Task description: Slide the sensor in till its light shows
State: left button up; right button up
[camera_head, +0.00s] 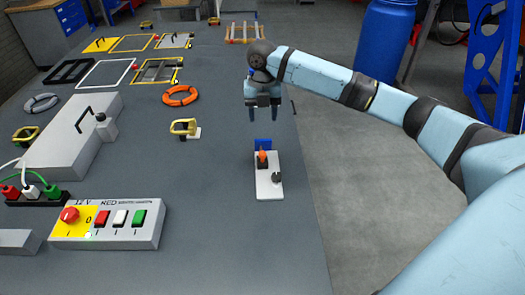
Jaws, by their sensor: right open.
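A white plate (268,187) lies on the grey bench near its right edge. On it stand an orange part (262,158) and a dark knob (276,177). A small blue block (263,143) stands at the plate's far end. Which of these is the sensor, I cannot tell, and no lit lamp shows on the plate. My right gripper (264,116) points down, open and empty, above and just beyond the blue block, apart from it. My left gripper is out of view.
A control box (108,237) with a red knob, coloured switches and a small glowing light is at front left. A yellow-framed part (183,127) and an orange ring (180,95) lie left of my gripper. The bench right of the plate is clear.

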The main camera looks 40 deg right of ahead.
aim_at(263, 153)
jog(key=w+d+f+g+y+b, duration=0.2)
jog(key=w+g+b, duration=0.1)
jog(key=w, duration=0.1)
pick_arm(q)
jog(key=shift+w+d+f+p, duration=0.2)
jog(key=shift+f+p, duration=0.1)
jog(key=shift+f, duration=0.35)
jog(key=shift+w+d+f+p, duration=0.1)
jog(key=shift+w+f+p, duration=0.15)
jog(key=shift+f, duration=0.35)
pick_arm(e)
jog(key=x, duration=1.2)
jog(key=shift+s+a+f, duration=0.1)
jog(key=shift+s+f, duration=0.1)
jog(key=shift+f, duration=0.05)
